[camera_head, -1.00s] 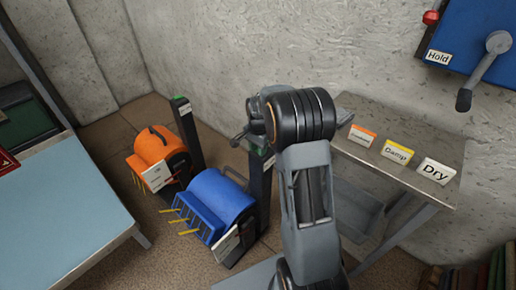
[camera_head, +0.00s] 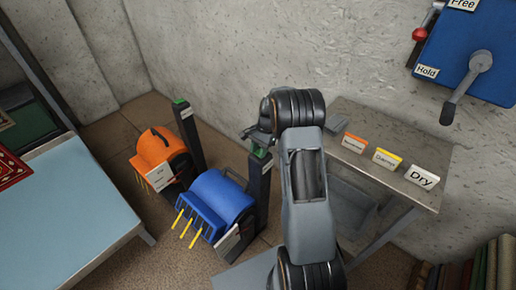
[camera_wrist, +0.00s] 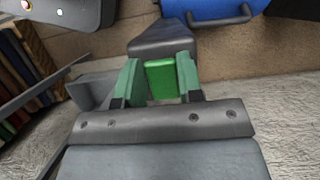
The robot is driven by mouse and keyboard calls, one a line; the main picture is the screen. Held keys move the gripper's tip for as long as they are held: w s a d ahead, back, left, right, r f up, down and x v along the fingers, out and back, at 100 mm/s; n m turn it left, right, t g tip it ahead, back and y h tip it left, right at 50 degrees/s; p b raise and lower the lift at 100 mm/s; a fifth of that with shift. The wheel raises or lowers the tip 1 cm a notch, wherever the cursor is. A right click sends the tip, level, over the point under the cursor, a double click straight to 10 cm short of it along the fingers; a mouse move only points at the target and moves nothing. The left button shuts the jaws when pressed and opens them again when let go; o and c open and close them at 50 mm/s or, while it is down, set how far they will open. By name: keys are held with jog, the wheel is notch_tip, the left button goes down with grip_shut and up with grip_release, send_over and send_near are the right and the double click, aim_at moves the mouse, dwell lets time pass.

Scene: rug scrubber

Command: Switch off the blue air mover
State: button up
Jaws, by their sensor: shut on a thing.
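The blue air mover (camera_head: 225,197) stands on the floor left of my arm, with yellow strips at its front and a white label on its side. A dark post (camera_head: 259,188) rises beside it. My gripper (camera_head: 257,150) is at the top of this post. In the wrist view, the two green-grey fingers of my gripper (camera_wrist: 160,78) are closed around a bright green block (camera_wrist: 161,82) on the post's top. The blue housing shows at the top of the wrist view (camera_wrist: 210,8). The block's lower part is hidden by the gripper.
An orange air mover (camera_head: 158,158) with its own green-topped post (camera_head: 189,133) stands to the left. A metal table (camera_head: 350,165) with several label cards is right of my arm. A blue wall panel (camera_head: 470,55) with a lever hangs at upper right. A pale blue table (camera_head: 75,215) is at left.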

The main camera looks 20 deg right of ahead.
jog(key=o, duration=0.9)
jog(key=shift+o, duration=0.2)
jog(key=p+v, duration=0.1)
jog(key=v, duration=1.3)
jog(key=shift+p, duration=0.4)
jog(key=shift+s+f, duration=0.1)
